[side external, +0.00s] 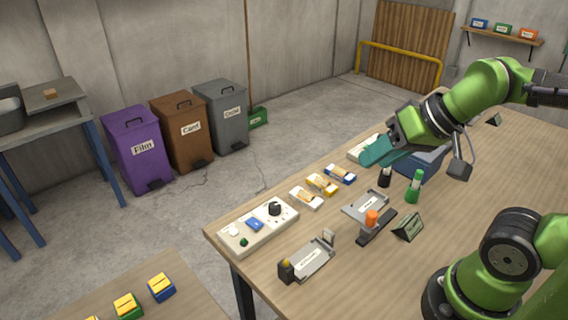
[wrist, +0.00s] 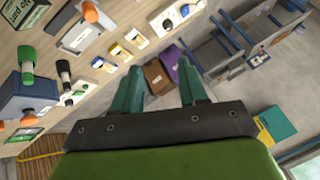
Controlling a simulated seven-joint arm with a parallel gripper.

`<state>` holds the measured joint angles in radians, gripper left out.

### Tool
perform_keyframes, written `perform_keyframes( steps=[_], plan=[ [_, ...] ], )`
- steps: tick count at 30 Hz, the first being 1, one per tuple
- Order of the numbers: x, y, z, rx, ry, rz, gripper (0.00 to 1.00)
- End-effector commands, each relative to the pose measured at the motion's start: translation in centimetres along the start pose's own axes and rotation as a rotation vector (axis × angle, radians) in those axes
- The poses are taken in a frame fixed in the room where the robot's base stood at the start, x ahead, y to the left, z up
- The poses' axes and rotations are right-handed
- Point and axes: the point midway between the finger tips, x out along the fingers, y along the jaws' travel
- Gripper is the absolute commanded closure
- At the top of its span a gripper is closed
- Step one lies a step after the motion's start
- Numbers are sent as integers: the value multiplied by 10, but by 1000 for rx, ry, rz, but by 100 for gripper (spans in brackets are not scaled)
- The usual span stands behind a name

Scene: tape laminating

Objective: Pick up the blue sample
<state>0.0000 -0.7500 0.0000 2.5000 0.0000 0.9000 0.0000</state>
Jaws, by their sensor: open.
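The blue sample (side external: 340,174) is a small blue and white block with a tan top. It lies on the wooden table at the end of a short row, beside the yellow sample (side external: 322,184) and the white sample (side external: 306,197). In the wrist view the blue sample (wrist: 104,63) lies left of the fingers, apart from them. My gripper (side external: 374,154) has teal fingers and hangs above the table, to the right of the blue sample in the side view. In the wrist view my gripper (wrist: 160,69) is open, with nothing between its fingers.
A white panel with a knob (side external: 258,228) stands at the table's near-left end.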

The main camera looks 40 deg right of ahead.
Motion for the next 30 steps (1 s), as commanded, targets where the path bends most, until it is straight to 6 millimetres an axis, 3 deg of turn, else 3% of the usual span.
perform_keyframes(
  steps=[4, 9, 17, 21, 26, 30],
  plan=[
    [0, 0, 0, 0, 0, 0, 54],
    [0, 0, 0, 0, 0, 0, 28],
    [0, 0, 0, 1, 0, 1, 28],
    [11, 9, -1, 32, -40, 34, 28],
    [34, 25, -33, 84, -116, 114, 28],
    [58, 47, -74, 67, -208, 190, 28]
  ],
)
